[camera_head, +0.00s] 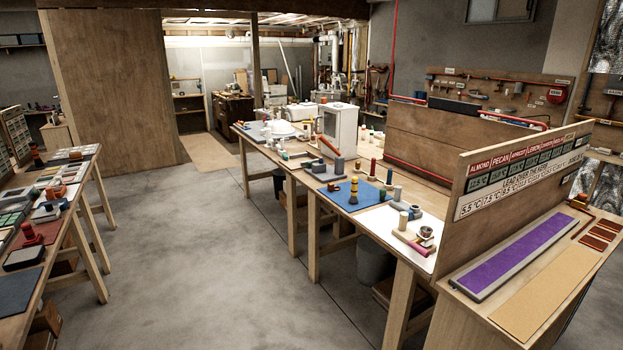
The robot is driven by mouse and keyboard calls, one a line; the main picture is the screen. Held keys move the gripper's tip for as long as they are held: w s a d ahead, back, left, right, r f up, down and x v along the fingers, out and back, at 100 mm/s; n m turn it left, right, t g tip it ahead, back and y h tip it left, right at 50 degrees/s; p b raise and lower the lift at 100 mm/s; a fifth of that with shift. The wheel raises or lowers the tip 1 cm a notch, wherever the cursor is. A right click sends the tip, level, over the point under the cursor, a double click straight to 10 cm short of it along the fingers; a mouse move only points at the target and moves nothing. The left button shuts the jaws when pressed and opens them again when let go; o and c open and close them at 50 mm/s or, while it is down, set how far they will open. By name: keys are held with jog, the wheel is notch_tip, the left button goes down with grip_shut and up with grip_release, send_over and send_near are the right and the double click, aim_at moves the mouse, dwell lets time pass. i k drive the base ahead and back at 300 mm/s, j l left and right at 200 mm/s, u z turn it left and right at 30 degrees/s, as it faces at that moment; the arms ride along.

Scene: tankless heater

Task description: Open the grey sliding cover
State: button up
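I cannot clearly make out the grey sliding cover in the head view. Several grey pieces are small in the picture: a grey block (348,166) on the middle bench, and grey boxes (15,220) and a dark grey box (24,257) on the left bench. I cannot tell whether any of these is the cover, or whether it is open or shut. My gripper and arm are not in view.
A long wooden bench (400,270) runs back on the right, with a white cabinet (339,128) on it and a sign panel (520,170) at its near end. Another bench (85,205) stands left. The concrete floor (210,270) between them is clear.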

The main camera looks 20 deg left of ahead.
aim_at(49, 212)
jog(key=i+j+u, duration=0.25)
jog(key=i+u, duration=0.2)
jog(key=i, duration=0.15)
jog(key=i+u, duration=0.45)
jog(key=i, duration=0.2)
jog(key=i+l+u, duration=0.15)
jog(key=i+u, duration=0.3)
jog(key=i, duration=0.2)
jog(key=i+u, duration=0.25)
jog(key=i, duration=0.65)
jog(key=i+l+u, duration=0.25)
jog(key=i, duration=0.7)
jog(key=i+j, duration=0.2)
jog(key=i, duration=0.3)
jog(key=i+j, duration=0.25)
jog(key=i, duration=0.3)
